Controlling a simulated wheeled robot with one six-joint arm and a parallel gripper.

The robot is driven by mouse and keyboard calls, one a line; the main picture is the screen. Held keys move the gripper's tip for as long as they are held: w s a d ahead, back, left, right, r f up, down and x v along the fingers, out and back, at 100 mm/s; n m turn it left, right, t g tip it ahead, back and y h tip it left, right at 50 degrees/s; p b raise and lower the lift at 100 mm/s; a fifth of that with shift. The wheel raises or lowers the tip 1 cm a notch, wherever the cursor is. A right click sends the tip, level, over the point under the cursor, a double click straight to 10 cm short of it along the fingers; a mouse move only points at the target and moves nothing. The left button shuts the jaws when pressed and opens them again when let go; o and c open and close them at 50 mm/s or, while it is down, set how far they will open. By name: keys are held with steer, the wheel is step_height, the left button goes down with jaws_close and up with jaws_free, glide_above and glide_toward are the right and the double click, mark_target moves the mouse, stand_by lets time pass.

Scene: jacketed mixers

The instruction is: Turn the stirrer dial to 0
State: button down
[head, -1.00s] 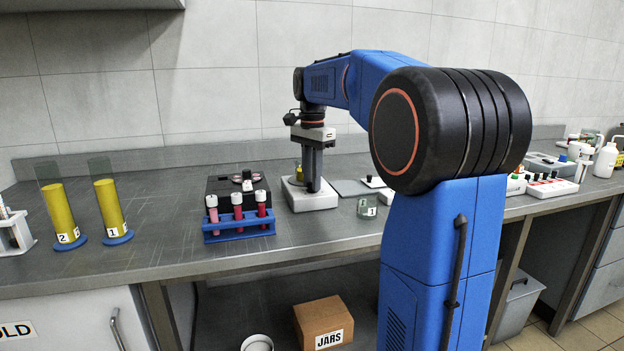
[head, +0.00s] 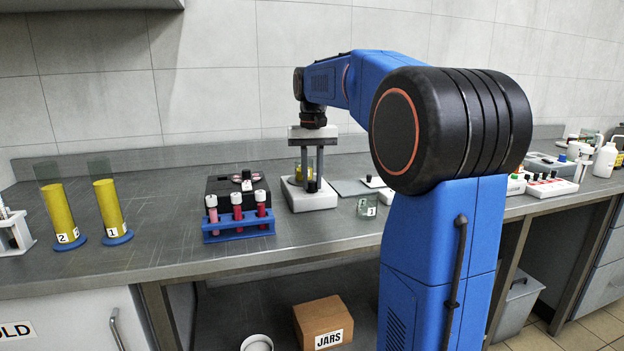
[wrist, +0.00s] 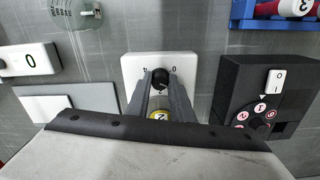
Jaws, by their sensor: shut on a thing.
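The stirrer dial is a small black knob (wrist: 160,78) on a white base (wrist: 132,66), with printed marks around it, one reading 0. In the head view the white base (head: 318,204) stands on the bench, and the dark knob (head: 312,187) shows at its front. My gripper (head: 311,184) points straight down, its two grey fingers on either side of the knob. In the wrist view my gripper (wrist: 160,84) is shut on the knob. I cannot read the pointer clearly. A yellow-filled vessel labelled 2 (wrist: 158,116) shows behind, between the fingers.
A black device with a numbered dial (wrist: 262,98) is close on one side. A small glass jar (head: 367,208) and a flat grey plate (head: 352,188) lie right. Yellow cylinders (head: 112,208) stand left.

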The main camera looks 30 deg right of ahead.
mark_target(313, 182)
steer(key=n, duration=0.5)
steer(key=shift+n, duration=0.3)
steer(key=n, duration=0.5)
steer(key=shift+d, duration=0.1)
steer(key=shift+n, duration=0.3)
steer(key=c, duration=1.6)
jaws_free()
steer(key=shift+o, duration=0.2)
steer(key=shift+r, duration=0.15)
step_height(313, 182, up, 17)
